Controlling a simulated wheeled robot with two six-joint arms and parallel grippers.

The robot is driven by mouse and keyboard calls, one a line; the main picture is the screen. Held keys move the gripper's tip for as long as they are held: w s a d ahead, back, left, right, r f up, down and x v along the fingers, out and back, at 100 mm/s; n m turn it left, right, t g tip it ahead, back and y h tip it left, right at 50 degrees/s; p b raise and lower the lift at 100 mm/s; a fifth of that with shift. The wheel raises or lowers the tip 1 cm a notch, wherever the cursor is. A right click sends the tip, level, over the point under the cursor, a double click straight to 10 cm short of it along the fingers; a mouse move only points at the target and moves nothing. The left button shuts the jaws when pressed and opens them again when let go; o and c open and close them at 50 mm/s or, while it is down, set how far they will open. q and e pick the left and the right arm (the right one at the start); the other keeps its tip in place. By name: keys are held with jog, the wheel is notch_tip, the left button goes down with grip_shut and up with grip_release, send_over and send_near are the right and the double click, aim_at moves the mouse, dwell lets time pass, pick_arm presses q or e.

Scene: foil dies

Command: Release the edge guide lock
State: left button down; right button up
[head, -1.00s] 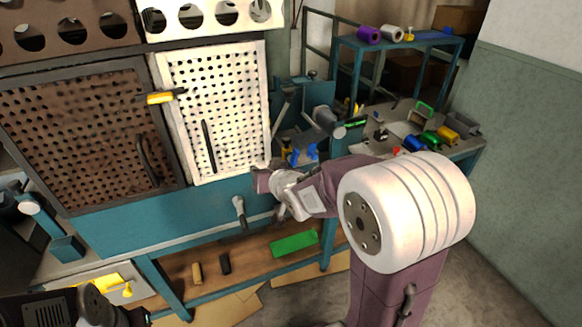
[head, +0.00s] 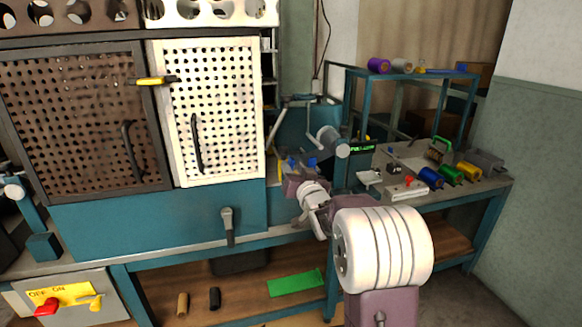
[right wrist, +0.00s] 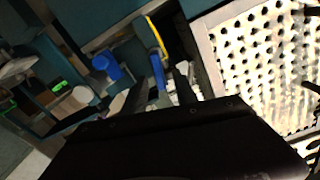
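Blue parts of the edge guide show at the machine's right side in the head view: a blue knob (head: 311,161), with another blue piece left of it. I cannot tell which is the lock. In the right wrist view there is a round blue knob (right wrist: 105,66), and a blue lever (right wrist: 158,72) beside a yellow strip (right wrist: 156,36). My right gripper (head: 289,178) is just in front of these parts. In the right wrist view its dark fingers (right wrist: 162,88) are apart, with the blue lever showing between and beyond them; contact is unclear.
A white perforated door (head: 215,110) stands close left of my right gripper. A grey lever handle (head: 228,226) hangs on the teal front. A bench (head: 455,187) with coloured rolls is at right. A switch box (head: 75,312) is at lower left.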

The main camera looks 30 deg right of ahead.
aim_at(284, 157)
jog(key=shift+x, duration=1.5)
grip_shut()
jog(key=shift+a+f+n+b, duration=0.2)
jog(key=shift+a+n+b, duration=0.05)
jog(key=shift+n+b, duration=0.5)
jog(key=shift+a+r+n+b, duration=0.2)
jog(key=shift+n+b, duration=0.25)
jog(key=shift+n, duration=0.3)
grip_release()
